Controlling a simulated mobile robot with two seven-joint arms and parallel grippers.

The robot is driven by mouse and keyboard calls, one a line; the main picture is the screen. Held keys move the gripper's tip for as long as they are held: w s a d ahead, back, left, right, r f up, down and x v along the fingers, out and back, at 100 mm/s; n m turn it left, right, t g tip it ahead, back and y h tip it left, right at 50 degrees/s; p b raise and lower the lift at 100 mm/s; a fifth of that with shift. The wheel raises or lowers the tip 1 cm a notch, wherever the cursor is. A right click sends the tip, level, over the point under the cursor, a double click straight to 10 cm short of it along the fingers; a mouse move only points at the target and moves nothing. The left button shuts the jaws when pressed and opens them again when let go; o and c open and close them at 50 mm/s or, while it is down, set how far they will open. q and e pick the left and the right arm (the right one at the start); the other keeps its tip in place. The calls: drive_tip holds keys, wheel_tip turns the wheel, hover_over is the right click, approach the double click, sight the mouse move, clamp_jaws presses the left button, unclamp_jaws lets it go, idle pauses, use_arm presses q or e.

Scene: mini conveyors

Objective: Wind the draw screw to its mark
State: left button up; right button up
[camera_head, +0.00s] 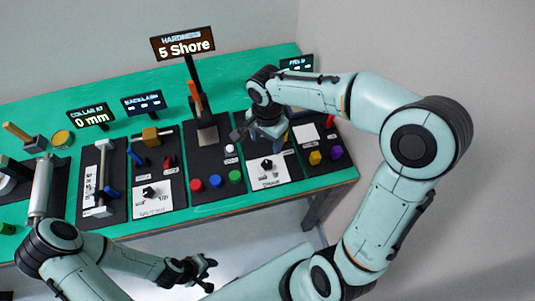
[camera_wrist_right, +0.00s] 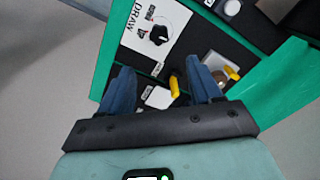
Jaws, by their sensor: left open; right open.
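The draw station shows a white card marked DRAW (camera_wrist_right: 143,38) with a black knob (camera_wrist_right: 158,34) on it in the right wrist view. In the head view this knob (camera_head: 267,165) is on a dark panel near the table's front edge. A yellow part (camera_wrist_right: 174,86) lies between my right gripper's fingertips in the wrist picture; I cannot tell whether it is the draw screw. My right gripper (camera_wrist_right: 160,75) is open, its two blue fingers apart, above that panel. My left gripper (camera_head: 197,271) is open and empty in front of the table.
The green table (camera_head: 232,70) carries several dark stations close together. A display (camera_head: 184,44) reads 5 Shore and another (camera_head: 89,117) reads 0 mm.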

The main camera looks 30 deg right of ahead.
sight(267, 163)
wheel_tip(267, 163, down, 12)
drive_tip(key=shift+f+b, duration=0.25)
drive_tip(key=shift+b, duration=0.05)
drive_tip(key=c, duration=1.1)
